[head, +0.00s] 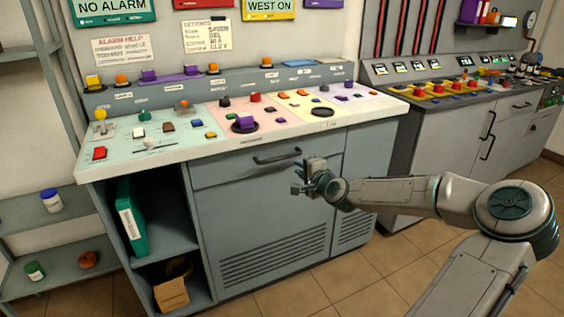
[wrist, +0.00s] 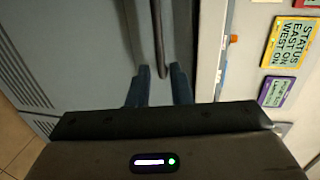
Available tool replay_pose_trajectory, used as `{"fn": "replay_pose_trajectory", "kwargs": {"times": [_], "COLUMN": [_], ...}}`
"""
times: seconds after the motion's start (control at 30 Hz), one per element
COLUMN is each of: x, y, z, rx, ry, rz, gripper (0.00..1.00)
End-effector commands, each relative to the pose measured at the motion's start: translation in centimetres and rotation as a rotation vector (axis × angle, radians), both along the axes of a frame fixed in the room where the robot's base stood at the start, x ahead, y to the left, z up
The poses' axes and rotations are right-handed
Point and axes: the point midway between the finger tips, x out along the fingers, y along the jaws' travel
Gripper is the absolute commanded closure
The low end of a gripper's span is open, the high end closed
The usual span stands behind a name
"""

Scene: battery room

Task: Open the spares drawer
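The drawer (head: 225,172) is a grey front under the right half of the control desk, and it looks shut. Its dark bar handle (head: 277,156) runs across the upper part of the front. My gripper (head: 299,180) is in front of the drawer, near the handle's right end. In the wrist view, the handle (wrist: 159,40) reaches down the picture toward the space between my two dark fingers (wrist: 158,88). The fingers are apart, with a gap on each side of the handle's end. I cannot tell whether either finger touches it.
The desk top (head: 135,165) with many buttons overhangs the drawer. A vented panel (head: 265,245) is below it. Open shelves at left hold a green binder (head: 132,222) and a cardboard box (head: 172,294). Another console (head: 440,130) stands at right. Tiled floor in front is clear.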

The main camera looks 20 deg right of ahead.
Motion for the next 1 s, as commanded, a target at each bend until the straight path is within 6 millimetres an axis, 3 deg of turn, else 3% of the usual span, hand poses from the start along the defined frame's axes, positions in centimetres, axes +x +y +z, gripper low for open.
{"fn": "replay_pose_trajectory", "kwargs": {"times": [0.7,1.0], "x": [11.0,12.6], "y": [0.5,0.5], "z": [-2.4,-2.7], "rx": [-0.001,-0.002], "ry": [0.004,0.004], "rz": [0.003,0.001], "gripper": [0.81,0.81]}}
